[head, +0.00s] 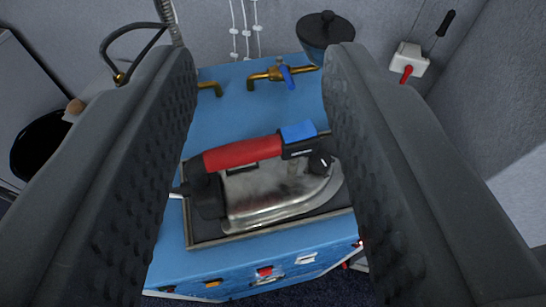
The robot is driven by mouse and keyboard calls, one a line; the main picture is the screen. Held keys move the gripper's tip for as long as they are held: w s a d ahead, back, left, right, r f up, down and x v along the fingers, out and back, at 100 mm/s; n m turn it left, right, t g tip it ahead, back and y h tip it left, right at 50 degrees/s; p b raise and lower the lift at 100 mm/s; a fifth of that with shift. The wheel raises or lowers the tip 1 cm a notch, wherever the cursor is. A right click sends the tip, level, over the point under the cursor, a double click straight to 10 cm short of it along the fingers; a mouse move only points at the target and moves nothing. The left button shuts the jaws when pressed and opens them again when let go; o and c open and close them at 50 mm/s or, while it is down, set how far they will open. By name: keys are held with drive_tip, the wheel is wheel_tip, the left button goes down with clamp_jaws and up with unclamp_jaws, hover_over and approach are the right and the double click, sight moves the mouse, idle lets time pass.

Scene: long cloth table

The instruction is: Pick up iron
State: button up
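The iron (275,190) has a red handle, a blue button on top, a black rear and a shiny metal body. It lies on a dark tray or pad (268,232) on top of a blue cabinet, with its tip to the right. My gripper (262,85) is open, its two dark ridged fingers framing the iron on the left and right in the view. Nothing is held between the fingers. The left finger comes close to the iron's rear edge; I cannot tell how far the fingers are above it.
The blue cabinet (235,120) has brass taps (270,76) with a blue lever at the back. A dark lidded pot (325,33) stands behind right. A white wall box with a red lever (408,62) is on the right. A black round thing (38,145) is at left.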

drive_tip(key=shift+s, duration=0.1)
drive_tip(key=o, duration=0.3)
drive_tip(key=shift+a, duration=0.1)
drive_tip(key=n+g+p, duration=1.3)
drive_tip(key=n+p, duration=0.8)
drive_tip(key=p, duration=0.2)
hover_over(269, 150)
drive_tip(key=s, duration=0.2)
drive_tip(key=s+x, duration=0.2)
drive_tip(key=x, duration=0.9)
drive_tip(key=shift+y, duration=0.3)
drive_tip(key=x, duration=0.8)
drive_tip(key=shift+s+d+f+p, duration=0.15)
drive_tip(key=shift+d+f+p, duration=0.1)
drive_tip(key=shift+p, duration=0.05)
drive_tip(key=shift+w+a+p+x, duration=0.15)
drive_tip(key=shift+p+x, duration=0.3)
drive_tip(key=shift+x, duration=0.9)
drive_tip(key=shift+w+a+p+x, duration=0.1)
drive_tip(key=shift+a+p+x, duration=0.25)
drive_tip(key=shift+x, duration=1)
drive_tip(key=shift+d+r, duration=0.1)
clamp_jaws()
